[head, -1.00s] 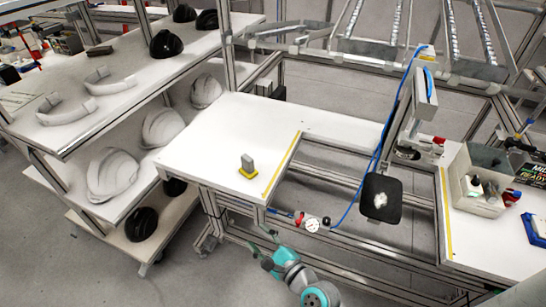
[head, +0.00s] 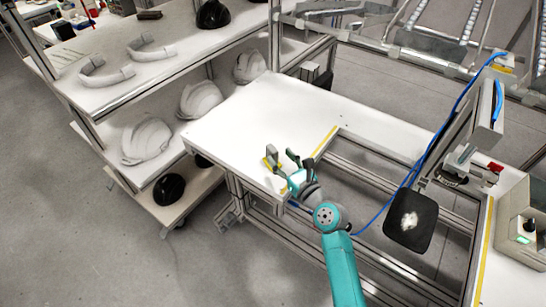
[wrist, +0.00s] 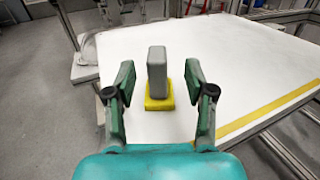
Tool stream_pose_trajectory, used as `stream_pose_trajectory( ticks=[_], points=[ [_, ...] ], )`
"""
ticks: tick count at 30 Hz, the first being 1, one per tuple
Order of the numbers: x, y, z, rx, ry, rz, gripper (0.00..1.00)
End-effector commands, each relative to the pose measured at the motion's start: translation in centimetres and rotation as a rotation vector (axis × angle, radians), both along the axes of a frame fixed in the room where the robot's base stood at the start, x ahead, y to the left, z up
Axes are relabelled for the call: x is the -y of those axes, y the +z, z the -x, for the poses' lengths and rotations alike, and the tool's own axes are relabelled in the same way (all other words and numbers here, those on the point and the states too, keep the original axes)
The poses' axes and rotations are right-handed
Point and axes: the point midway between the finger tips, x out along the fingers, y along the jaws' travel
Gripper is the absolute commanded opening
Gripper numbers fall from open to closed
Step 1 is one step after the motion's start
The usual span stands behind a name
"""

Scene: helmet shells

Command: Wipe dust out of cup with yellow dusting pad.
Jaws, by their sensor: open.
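The yellow dusting pad (wrist: 159,100) with its upright grey handle (wrist: 157,68) stands on the white table near its front edge. In the head view the pad's handle (head: 271,153) shows just left of my gripper, and the yellow base is partly hidden. My gripper (wrist: 159,88) is open, with one finger on each side of the handle and a gap on both sides. The cup (head: 411,218) is a black, rounded-square dish on the stand at the right, with a patch of white dust in its middle.
The white table (head: 250,115) is otherwise mostly clear, with a yellow strip (head: 325,141) along its right edge. A shelf rack with white helmet shells (head: 147,140) stands at left. A blue hose (head: 424,160) runs beside the cup.

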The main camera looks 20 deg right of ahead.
Motion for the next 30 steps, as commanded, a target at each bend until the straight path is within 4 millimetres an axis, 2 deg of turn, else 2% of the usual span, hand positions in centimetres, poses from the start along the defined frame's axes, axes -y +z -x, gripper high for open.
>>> stream_pose_trajectory(
  ticks=[12, 21, 27, 28, 30],
  points=[
    [-1.3, 0.3, -4.6, 0.001, 0.000, 0.002, 0.54],
    [-1.4, 0.3, -4.9, 0.001, -0.001, 0.001, 0.54],
    [-1.4, 0.3, -4.9, 0.001, -0.001, 0.001, 0.04],
    [-1.4, 0.3, -4.9, 0.001, -0.001, 0.001, 0.00],
    [-1.4, 0.3, -4.9, 0.001, -0.001, 0.001, 0.00]
  ],
)
